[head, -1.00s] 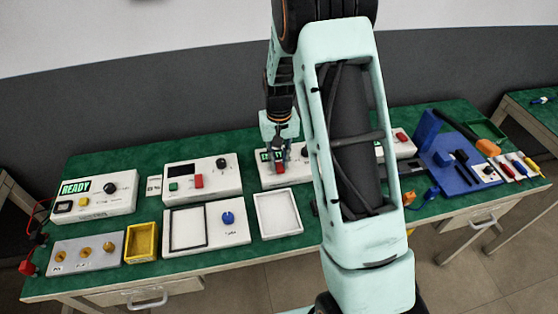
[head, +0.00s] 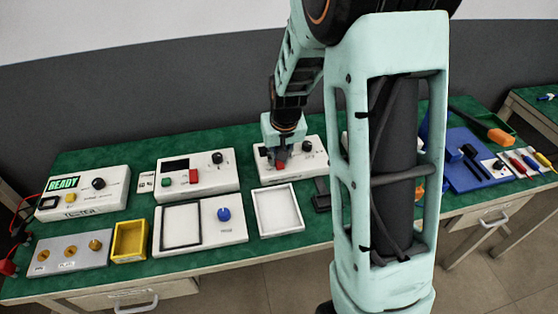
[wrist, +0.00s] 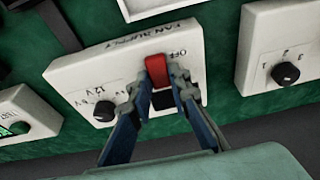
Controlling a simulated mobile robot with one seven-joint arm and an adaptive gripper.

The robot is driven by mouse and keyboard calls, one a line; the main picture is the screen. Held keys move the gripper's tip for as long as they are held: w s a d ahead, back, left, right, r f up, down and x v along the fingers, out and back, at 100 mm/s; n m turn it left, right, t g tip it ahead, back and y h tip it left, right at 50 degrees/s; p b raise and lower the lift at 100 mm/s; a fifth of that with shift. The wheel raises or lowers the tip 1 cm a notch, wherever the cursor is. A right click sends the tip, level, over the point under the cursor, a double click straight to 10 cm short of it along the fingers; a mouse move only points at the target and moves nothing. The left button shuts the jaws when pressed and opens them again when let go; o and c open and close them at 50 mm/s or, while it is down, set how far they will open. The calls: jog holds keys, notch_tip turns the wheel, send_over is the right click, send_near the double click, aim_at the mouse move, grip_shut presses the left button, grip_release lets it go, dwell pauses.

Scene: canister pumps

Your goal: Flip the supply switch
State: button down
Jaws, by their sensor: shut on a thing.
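The white fan supply box (head: 318,164) stands on the green bench in the head view. In the wrist view the fan supply box (wrist: 95,70) is seen upside down, with a red switch (wrist: 156,67), an OFF label beside it and a black knob. My gripper (wrist: 164,75) has its two fingertips closed in at the sides of the red switch. A black part shows between the fingers. In the head view my gripper (head: 281,158) comes down over the box front and hides part of it; the red switch (head: 281,166) shows just under it.
A white box with a READY display (head: 64,184) and a white box with a red switch (head: 203,176) stand to the left. A white empty tray (head: 278,212) and a yellow bin (head: 130,240) lie in front. A blue stand (head: 465,175) is at the right.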

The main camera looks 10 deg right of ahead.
jog(key=c, duration=1.8)
grip_release()
jog(key=shift+r, duration=0.1)
jog(key=v, duration=1.1)
jog(key=shift+r, duration=0.4)
jog(key=shift+d, duration=0.1)
